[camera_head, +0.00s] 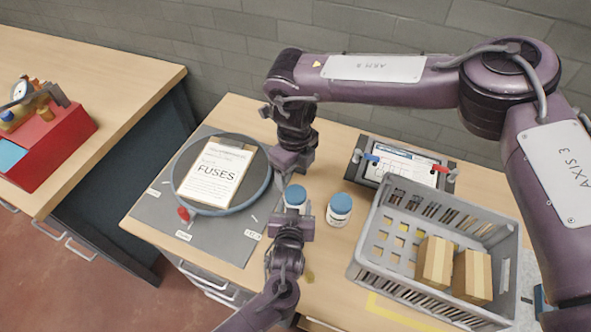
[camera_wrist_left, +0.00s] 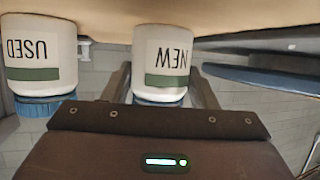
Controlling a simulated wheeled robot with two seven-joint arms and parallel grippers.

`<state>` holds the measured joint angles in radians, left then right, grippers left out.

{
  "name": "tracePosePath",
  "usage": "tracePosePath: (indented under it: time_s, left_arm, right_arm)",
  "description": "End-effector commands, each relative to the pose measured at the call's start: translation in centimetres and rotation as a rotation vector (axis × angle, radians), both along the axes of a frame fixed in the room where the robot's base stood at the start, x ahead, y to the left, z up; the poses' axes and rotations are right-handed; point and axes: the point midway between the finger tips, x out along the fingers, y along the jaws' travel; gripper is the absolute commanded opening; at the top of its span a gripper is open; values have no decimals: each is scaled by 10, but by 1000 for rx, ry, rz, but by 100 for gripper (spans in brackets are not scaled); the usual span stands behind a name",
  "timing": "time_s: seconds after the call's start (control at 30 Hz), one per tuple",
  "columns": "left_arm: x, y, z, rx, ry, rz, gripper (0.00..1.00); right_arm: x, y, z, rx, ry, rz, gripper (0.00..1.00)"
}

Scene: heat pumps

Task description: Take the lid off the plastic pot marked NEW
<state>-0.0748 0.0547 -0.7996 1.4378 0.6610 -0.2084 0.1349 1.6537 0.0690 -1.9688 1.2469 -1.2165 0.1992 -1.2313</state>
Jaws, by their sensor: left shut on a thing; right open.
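Two white plastic pots with blue lids stand upright on the wooden bench. The pot marked NEW (camera_head: 295,208) is the left one in the head view; its label shows upside down in the left wrist view (camera_wrist_left: 162,55). Its blue lid (camera_head: 295,194) is on. My left gripper (camera_head: 294,219) is shut on this pot's body, one finger on each side. My right gripper (camera_head: 287,178) is open, pointing down just behind and above the lid, apart from it as far as I can tell. The USED pot (camera_head: 339,211) stands to the right, lid on; it also shows in the left wrist view (camera_wrist_left: 40,50).
A grey crate (camera_head: 365,270) with cardboard boxes stands at right. A round tray (camera_head: 262,185) with a FUSES clipboard (camera_head: 213,173) lies on a grey mat at left. A panel with red and blue handles (camera_head: 400,160) is behind. A red toolbox (camera_head: 50,145) sits on another bench.

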Motion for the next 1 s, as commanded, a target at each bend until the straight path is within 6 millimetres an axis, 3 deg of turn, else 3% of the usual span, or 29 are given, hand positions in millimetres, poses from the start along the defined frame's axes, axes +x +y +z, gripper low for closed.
tracePosePath:
  time_s: [1.0]
  left_arm:
    - [0, 0, 1, -1, -2, 0, 0]
  right_arm:
    - [-1, 0, 0, 8, 11, -2345, 68]
